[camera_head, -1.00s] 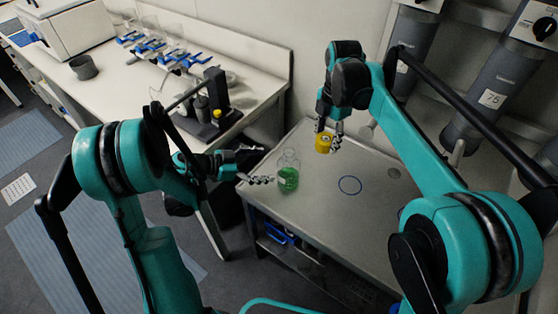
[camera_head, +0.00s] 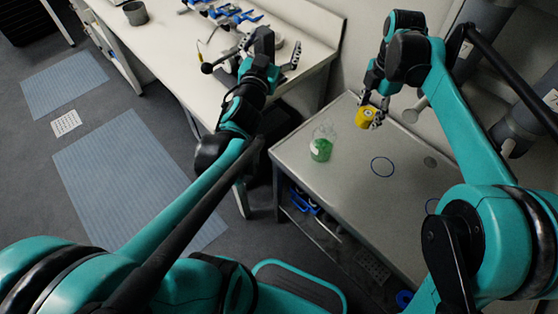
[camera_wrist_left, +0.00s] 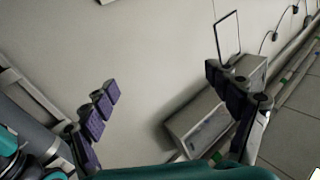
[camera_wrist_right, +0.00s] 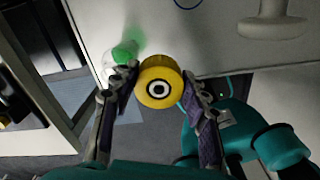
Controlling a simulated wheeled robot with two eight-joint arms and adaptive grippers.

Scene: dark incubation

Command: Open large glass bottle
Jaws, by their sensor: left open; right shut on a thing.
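The glass bottle (camera_head: 320,149) with green liquid stands near the left edge of the grey table. Its neck looks clear, and I see no yellow cap on it. In the right wrist view its green part (camera_wrist_right: 125,52) shows behind the left finger. My right gripper (camera_head: 378,107) is shut on a yellow cap (camera_head: 365,117), held above and to the right of the bottle. The cap (camera_wrist_right: 158,82) sits between the fingertips in the right wrist view. My left gripper (camera_head: 270,52) is open and empty over the white bench, away from the bottle. The left wrist view shows its spread fingers (camera_wrist_left: 165,95).
The grey table (camera_head: 340,205) has a blue ring (camera_head: 382,166) and free room at its middle. The white bench (camera_head: 175,60) at the left holds blue-handled tools (camera_head: 225,14) and a dark cup (camera_head: 135,13). Large dark cylinders stand at the right.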

